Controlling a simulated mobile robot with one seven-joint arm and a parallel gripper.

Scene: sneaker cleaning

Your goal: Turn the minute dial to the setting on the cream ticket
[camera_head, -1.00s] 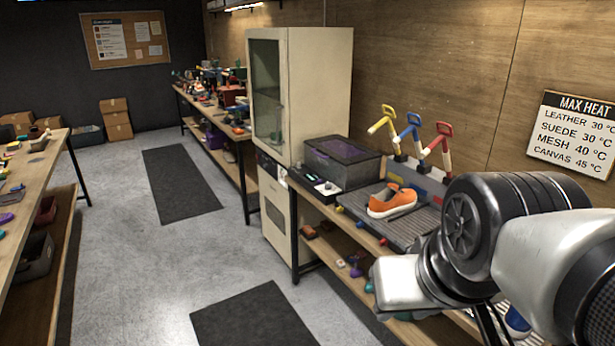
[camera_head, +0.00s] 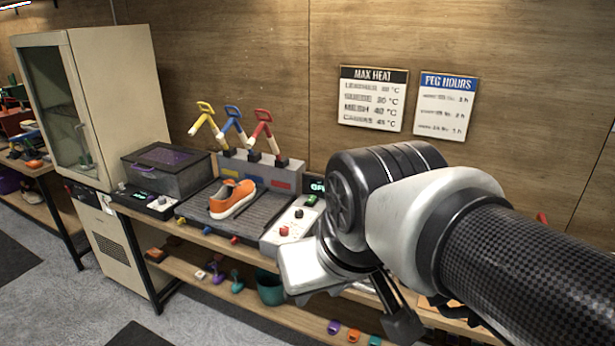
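My gripper (camera_head: 398,318) hangs at the lower middle, in front of the bench; my arm covers much of it, so its opening is unclear. A white control panel (camera_head: 273,238) with a red knob (camera_head: 284,231) and a dark knob (camera_head: 299,213) sits just left of my arm. A dark console (camera_head: 132,201) with a small lit display and a pale knob (camera_head: 162,200) is farther left. I cannot tell which of these knobs is the minute dial. I cannot make out a cream ticket. My gripper appears apart from all the knobs.
An orange sneaker (camera_head: 232,198) rests on a grey ribbed mat beside the panel. Yellow, blue and red handled tools (camera_head: 263,130) stand behind it. A lidded dark box (camera_head: 165,172) and a cream cabinet (camera_head: 105,110) are at left. Two notices (camera_head: 373,98) hang on the wall.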

